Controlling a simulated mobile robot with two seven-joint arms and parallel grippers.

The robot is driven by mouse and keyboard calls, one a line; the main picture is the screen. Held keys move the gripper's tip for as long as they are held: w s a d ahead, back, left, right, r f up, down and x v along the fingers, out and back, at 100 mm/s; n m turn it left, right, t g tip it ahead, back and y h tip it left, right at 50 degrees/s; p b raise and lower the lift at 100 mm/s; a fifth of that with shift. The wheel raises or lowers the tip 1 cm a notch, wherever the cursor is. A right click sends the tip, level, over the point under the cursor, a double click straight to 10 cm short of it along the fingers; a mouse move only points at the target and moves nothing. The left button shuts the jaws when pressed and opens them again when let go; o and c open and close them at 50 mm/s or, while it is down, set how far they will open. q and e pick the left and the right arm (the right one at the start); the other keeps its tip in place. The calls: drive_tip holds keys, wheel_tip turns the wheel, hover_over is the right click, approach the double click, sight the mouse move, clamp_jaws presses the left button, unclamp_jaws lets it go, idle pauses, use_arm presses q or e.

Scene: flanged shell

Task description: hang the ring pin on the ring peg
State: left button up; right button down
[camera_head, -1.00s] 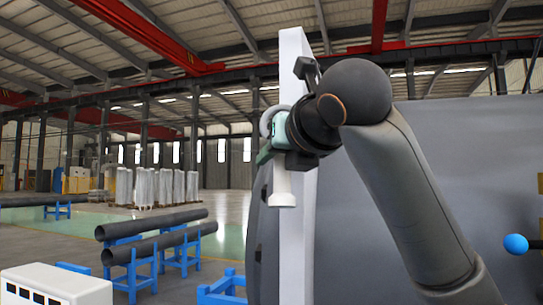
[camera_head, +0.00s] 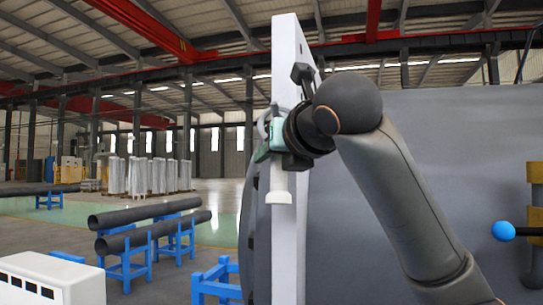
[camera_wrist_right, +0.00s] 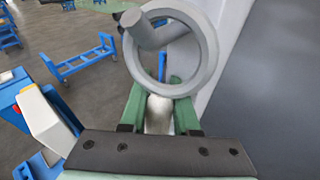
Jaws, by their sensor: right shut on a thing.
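The ring pin (camera_head: 278,182) is pale, with a grey ring on top and a shaft hanging down to a wider foot. My right gripper (camera_head: 268,152) is shut on the shaft just below the ring, beside the white upright flange (camera_head: 286,220). In the right wrist view the ring (camera_wrist_right: 208,62) stands above my gripper's green fingers (camera_wrist_right: 158,112). The grey ring peg (camera_wrist_right: 150,34) passes through the ring's opening, its end sticking out over the upper left rim. I cannot tell whether the ring touches the peg. My left gripper is out of view.
The large grey shell (camera_head: 345,240) stands right behind the flange. A blue ball (camera_head: 503,231) on a rod is at the far right. Blue stands with dark pipes (camera_head: 145,213) and a white box (camera_head: 50,280) are at the left. Open floor lies between.

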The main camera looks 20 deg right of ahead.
drive_tip(key=c, duration=0.6)
unclamp_jaws()
drive_tip(key=shift+a, duration=0.1)
drive_tip(key=shift+o, duration=0.2)
drive_tip(key=shift+s, duration=0.1)
drive_tip(key=a+b+v, duration=0.1)
drive_tip(key=b+v, duration=0.1)
drive_tip(key=v, duration=1)
drive_tip(key=shift+s+d+b, duration=0.2)
drive_tip(key=shift+d+b, duration=0.1)
drive_tip(key=shift+b, duration=0.1)
drive_tip(key=shift+r, duration=0.1)
